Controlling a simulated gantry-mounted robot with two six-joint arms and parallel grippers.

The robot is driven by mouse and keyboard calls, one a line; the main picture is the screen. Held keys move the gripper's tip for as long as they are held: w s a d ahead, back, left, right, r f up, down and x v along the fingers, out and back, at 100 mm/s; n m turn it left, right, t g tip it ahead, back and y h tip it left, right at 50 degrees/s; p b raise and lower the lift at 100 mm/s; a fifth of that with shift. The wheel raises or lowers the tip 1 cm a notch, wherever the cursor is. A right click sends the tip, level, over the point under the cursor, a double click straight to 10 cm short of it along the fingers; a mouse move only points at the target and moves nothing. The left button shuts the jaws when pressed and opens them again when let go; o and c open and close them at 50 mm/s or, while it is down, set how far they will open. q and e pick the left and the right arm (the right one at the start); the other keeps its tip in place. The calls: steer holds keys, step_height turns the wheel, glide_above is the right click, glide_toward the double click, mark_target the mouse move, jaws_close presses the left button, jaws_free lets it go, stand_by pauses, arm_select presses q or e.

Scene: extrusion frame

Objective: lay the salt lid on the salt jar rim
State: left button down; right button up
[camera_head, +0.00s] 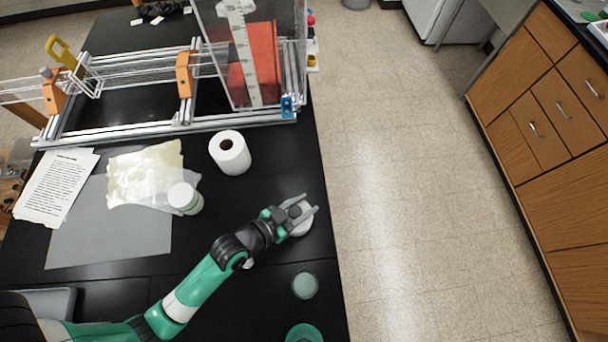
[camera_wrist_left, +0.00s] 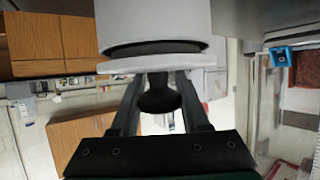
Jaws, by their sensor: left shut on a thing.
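My left gripper (camera_head: 306,212) is at the right edge of the black table in the head view. It is shut on the dark knob (camera_wrist_left: 160,97) of the salt lid, a pale disc (camera_wrist_left: 153,64) seen edge-on in the left wrist view. Right past the disc is the pale, cylindrical salt jar (camera_wrist_left: 155,18), with a dark band between the two. I cannot tell whether the lid touches the rim. In the head view a white round shape (camera_head: 303,228) shows under the fingers, mostly hidden by them. My right gripper is not in view.
A green-topped jar (camera_head: 305,285) and another green round thing (camera_head: 303,333) stand nearer. A white-topped jar (camera_head: 185,198) and paper roll (camera_head: 231,153) stand left. An extrusion frame (camera_head: 180,128) crosses the back. The table's right edge is close to the gripper.

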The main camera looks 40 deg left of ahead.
arm_select(q)
steer(key=shift+f, duration=0.3)
steer(key=shift+c, duration=1.6)
jaws_free()
